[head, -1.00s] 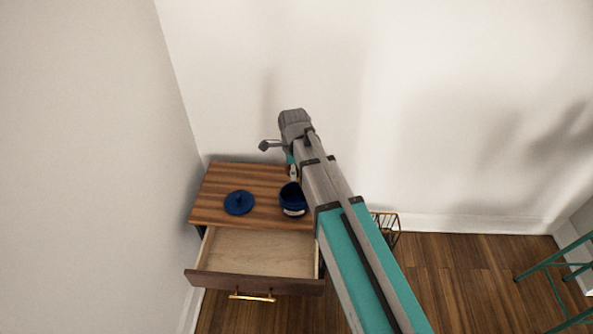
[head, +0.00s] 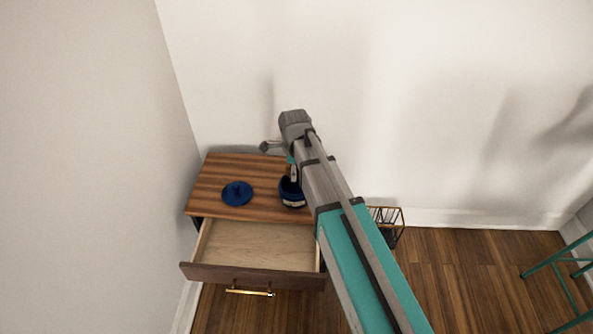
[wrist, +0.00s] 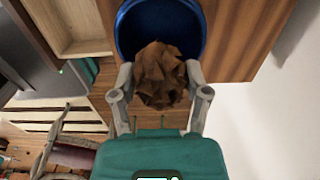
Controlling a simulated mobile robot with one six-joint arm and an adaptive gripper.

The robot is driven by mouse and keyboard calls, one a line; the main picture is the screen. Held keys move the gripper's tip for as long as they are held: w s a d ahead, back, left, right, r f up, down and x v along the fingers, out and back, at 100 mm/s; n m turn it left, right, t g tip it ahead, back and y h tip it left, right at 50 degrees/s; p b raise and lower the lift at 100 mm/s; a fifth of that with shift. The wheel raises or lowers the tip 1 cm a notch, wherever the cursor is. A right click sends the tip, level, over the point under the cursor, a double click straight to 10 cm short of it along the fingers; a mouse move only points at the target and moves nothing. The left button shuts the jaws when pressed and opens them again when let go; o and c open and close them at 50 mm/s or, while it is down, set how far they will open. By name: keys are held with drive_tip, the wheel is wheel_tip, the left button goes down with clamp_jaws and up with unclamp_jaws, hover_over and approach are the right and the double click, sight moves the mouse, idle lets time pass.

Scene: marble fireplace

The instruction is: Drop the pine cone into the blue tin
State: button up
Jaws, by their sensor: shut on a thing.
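The blue tin (head: 291,193) stands open on the wooden cabinet top, partly hidden by my arm in the head view. In the wrist view the tin's blue rim (wrist: 122,40) shows behind the brown pine cone (wrist: 160,75). My gripper (wrist: 160,88) is shut on the pine cone, with a finger on each side of it. The cone overlaps the tin's opening in the wrist view; its height above the tin is hard to tell. In the head view the cone is hidden. The blue lid (head: 237,193) lies on the cabinet top to the left of the tin.
The cabinet's drawer (head: 255,245) is pulled open in front, and its visible inside is empty. Walls stand close to the left and behind. A wire basket (head: 388,222) is on the floor to the right. A green stool frame (head: 555,265) is at far right.

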drive_tip(key=shift+f+b, duration=2.4)
drive_tip(key=shift+f, duration=0.3)
drive_tip(key=o, duration=0.9)
drive_tip(key=shift+r, duration=0.1)
wheel_tip(320, 180, up, 7)
drive_tip(key=p, duration=0.7)
